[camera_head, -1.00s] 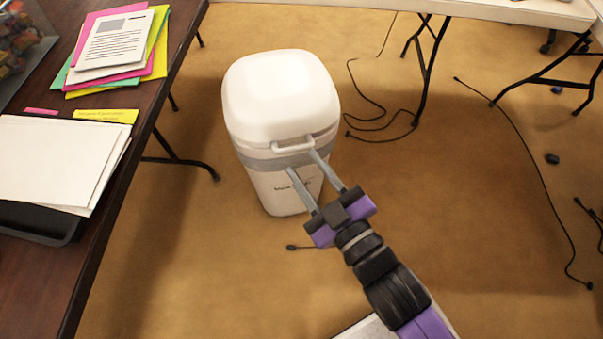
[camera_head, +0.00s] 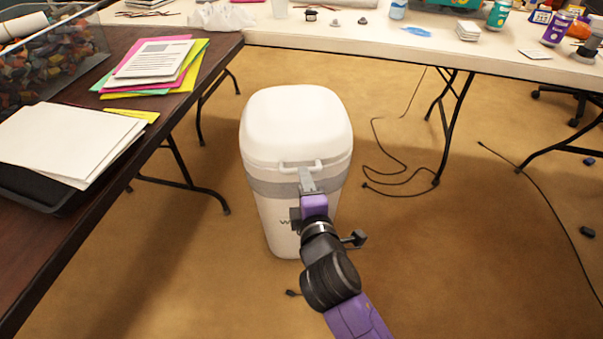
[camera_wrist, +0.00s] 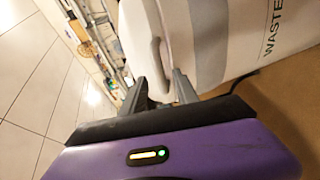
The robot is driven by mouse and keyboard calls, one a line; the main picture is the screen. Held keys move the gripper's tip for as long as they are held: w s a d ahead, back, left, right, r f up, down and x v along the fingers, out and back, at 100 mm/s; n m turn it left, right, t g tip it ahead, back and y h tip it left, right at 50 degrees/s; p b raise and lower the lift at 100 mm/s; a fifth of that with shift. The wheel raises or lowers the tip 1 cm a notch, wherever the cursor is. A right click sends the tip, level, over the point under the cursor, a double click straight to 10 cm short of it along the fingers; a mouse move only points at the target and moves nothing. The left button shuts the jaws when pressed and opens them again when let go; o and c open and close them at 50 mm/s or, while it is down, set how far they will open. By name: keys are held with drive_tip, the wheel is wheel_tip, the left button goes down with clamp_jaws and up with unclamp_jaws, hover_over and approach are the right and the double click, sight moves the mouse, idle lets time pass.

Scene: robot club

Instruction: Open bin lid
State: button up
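A white waste bin (camera_head: 268,218) with a grey band stands upright on the brown floor. Its rounded white lid (camera_head: 297,120) is closed, with a white loop handle (camera_head: 300,166) at the front. My gripper (camera_head: 307,180) is at the bin's front, its fingertips at or just below the handle. In the wrist view my gripper (camera_wrist: 160,85) is open, its two grey fingers apart. The handle (camera_wrist: 158,58) shows between and just beyond the fingertips there. I cannot tell if they touch it. In the head view one finger hides the other.
A dark table (camera_head: 200,90) with papers and a clear box stands left of the bin. A white table (camera_head: 400,45) with cans and small items runs behind it. Black cables (camera_head: 395,150) lie on the floor to the right.

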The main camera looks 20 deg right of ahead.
drive_tip(key=shift+b+x, duration=0.55)
drive_tip(key=shift+x, duration=2.05)
clamp_jaws()
